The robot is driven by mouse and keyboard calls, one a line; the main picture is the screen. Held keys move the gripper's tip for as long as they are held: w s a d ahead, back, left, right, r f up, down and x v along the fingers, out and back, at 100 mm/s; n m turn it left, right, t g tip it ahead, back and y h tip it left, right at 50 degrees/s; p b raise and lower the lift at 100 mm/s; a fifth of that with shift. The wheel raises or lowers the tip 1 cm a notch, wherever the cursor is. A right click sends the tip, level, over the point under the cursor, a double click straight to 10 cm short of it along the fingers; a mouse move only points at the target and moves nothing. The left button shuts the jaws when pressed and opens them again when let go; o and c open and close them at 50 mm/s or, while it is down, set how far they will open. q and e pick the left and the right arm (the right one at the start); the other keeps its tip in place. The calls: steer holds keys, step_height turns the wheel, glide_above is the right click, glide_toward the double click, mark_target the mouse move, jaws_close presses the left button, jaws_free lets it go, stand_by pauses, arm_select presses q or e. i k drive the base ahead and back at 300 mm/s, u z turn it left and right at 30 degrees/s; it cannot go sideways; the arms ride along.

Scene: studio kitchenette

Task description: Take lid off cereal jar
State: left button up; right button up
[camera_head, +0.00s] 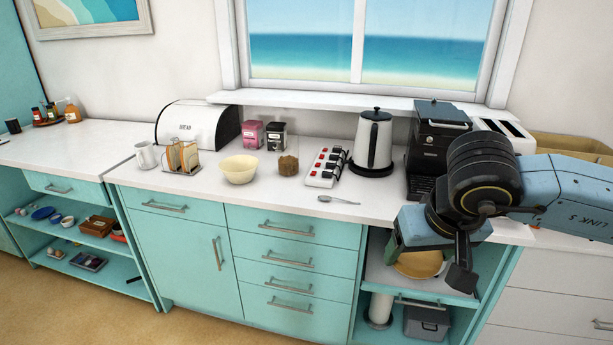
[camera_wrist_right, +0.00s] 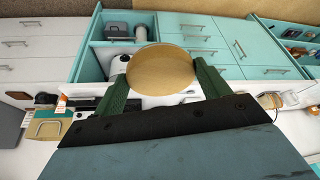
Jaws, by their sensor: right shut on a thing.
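A round, tan, wood-like lid (camera_wrist_right: 160,68) sits between the two green fingers of my right gripper (camera_wrist_right: 165,80) in the right wrist view. The gripper is shut on it. In the head view the right gripper (camera_head: 430,258) is at the front right of the counter, and the tan lid (camera_head: 420,264) shows partly behind its fingers. I cannot make out the cereal jar's body; the lid and gripper hide what is under them, so I cannot tell whether lid and jar touch. My left gripper is not in view.
The counter (camera_head: 300,205) holds a kettle (camera_head: 374,143), a black coffee machine (camera_head: 432,145), a power strip (camera_head: 325,166), a bowl (camera_head: 239,170) and a toast rack (camera_head: 183,158). Below the right end is an open shelf with a grey box (camera_head: 427,323) and a white roll (camera_head: 378,306).

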mark_target(287, 140)
steer(key=u, duration=0.65)
steer(key=i, duration=0.6)
steer(key=u, duration=1)
steer(key=i, duration=1.55)
steer(key=z, duration=1.1)
steer(key=i, duration=0.7)
steer(key=z, duration=0.7)
